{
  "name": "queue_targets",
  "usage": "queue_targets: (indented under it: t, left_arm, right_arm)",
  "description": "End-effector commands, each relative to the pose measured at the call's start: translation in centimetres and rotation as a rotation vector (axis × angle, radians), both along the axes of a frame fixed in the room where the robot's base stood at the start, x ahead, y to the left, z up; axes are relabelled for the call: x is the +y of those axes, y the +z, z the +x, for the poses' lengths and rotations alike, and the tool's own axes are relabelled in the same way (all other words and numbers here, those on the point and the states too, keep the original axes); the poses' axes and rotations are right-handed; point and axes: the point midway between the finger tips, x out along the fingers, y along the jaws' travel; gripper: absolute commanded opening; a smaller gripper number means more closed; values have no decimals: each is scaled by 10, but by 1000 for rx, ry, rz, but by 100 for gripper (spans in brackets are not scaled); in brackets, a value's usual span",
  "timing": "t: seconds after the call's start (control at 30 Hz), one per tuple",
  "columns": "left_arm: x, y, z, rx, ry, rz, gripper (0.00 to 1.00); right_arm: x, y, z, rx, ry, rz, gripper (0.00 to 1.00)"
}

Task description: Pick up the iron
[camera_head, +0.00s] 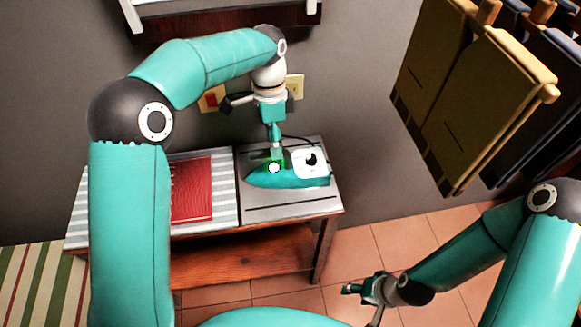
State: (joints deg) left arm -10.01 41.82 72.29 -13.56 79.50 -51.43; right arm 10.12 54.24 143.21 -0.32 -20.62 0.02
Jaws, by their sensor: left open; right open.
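The iron (290,180) has a teal lower body and a white rear part with a dark round spot. It rests on a grey metal panel (290,208) on the right part of a small wooden table. My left gripper (275,152) points down from above, right at the top of the iron near its handle. It is open; whether its fingers touch or straddle the handle is too small to tell. A green patch with a white dot shows there. My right gripper (357,289) is open and empty, low over the floor, right of the table and away from the iron.
A folded red cloth (191,190) lies on a striped cloth (224,172) left of the iron. Wall outlets (294,88) sit behind my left wrist. Yellow and dark cloths (478,105) hang at upper right. Tiled floor (405,242) is free right of the table.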

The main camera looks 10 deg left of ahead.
Motion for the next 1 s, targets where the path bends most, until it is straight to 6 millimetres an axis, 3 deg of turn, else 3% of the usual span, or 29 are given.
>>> queue_targets:
  t: [0.2,0.47,0.8,1.0]
  left_arm:
    - [-2,-26,-6,2,-1,1,55]
    - [-2,-30,-6,-1,1,1,55]
    - [-1,-30,-6,-1,1,0,2]
    - [-1,-30,-6,-2,2,0,0]
  right_arm:
    - [0,3,0,-1,0,0,54]
    - [0,3,0,-1,0,0,54]
    - [0,3,0,-1,0,0,54]
    - [0,3,0,-1,0,0,54]
